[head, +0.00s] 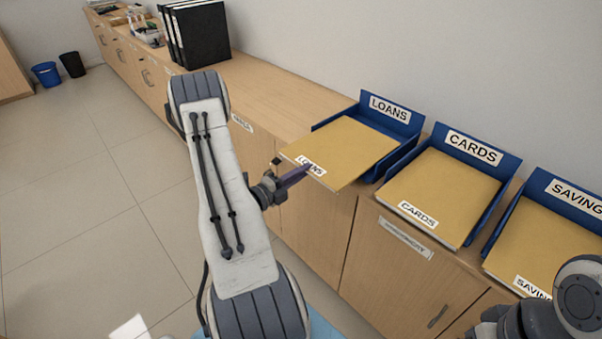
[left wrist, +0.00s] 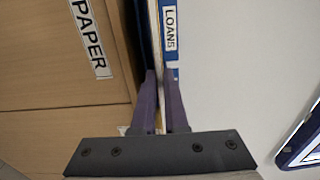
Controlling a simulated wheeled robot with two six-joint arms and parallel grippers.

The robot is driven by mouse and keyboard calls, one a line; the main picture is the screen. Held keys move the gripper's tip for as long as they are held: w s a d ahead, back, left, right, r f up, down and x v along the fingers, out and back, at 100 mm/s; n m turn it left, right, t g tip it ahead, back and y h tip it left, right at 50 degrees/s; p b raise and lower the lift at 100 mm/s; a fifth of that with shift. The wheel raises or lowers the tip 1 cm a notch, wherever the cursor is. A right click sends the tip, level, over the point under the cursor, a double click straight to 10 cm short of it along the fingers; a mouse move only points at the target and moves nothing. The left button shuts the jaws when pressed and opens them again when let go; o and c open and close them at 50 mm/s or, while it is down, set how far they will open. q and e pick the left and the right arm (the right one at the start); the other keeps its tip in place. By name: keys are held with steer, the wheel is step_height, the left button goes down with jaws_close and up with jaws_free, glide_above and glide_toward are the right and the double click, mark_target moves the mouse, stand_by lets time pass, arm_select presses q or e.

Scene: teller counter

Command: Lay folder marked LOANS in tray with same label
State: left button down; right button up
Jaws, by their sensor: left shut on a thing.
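The yellow LOANS folder (head: 345,150) lies over the blue LOANS tray (head: 415,137), its front part sticking out past the tray's open front and the counter edge. My left gripper (head: 308,171) is shut on the folder's front edge beside its LOANS label. In the left wrist view the purple fingers (left wrist: 163,80) pinch the thin folder edge-on, with the tray's LOANS label (left wrist: 170,28) beyond. I cannot tell whether the folder touches the tray floor. My right arm shows at the lower right; its fingers are not visible.
The blue CARDS tray (head: 493,172) and SAVINGS tray (head: 565,205) stand to the right, each holding a yellow folder with the same label. Black binders (head: 200,35) stand farther back along the wooden counter (head: 270,88). The counter left of the LOANS tray is clear.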

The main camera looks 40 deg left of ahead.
arm_select(q)
steer(key=w, duration=0.1)
steer(key=w+f, duration=0.1)
steer(key=w, duration=0.1)
steer(key=shift+w+d+f, duration=0.1)
steer(key=shift+d+f, duration=0.1)
steer(key=shift+w+d, duration=0.2)
steer(key=shift+w, duration=2.45)
steer(key=shift+s+f+b, duration=0.1)
steer(key=shift+f+b, duration=0.3)
steer(key=shift+b, duration=0.1)
steer(key=c, duration=0.9)
jaws_free()
steer(key=shift+o, duration=0.2)
glide_toward(323, 163)
steer(key=f, duration=0.1)
steer(key=w+a+f+b, duration=0.1)
steer(key=shift+w+a+f, duration=0.15)
steer(key=shift+a+f, duration=0.1)
steer(key=shift+f, duration=0.1)
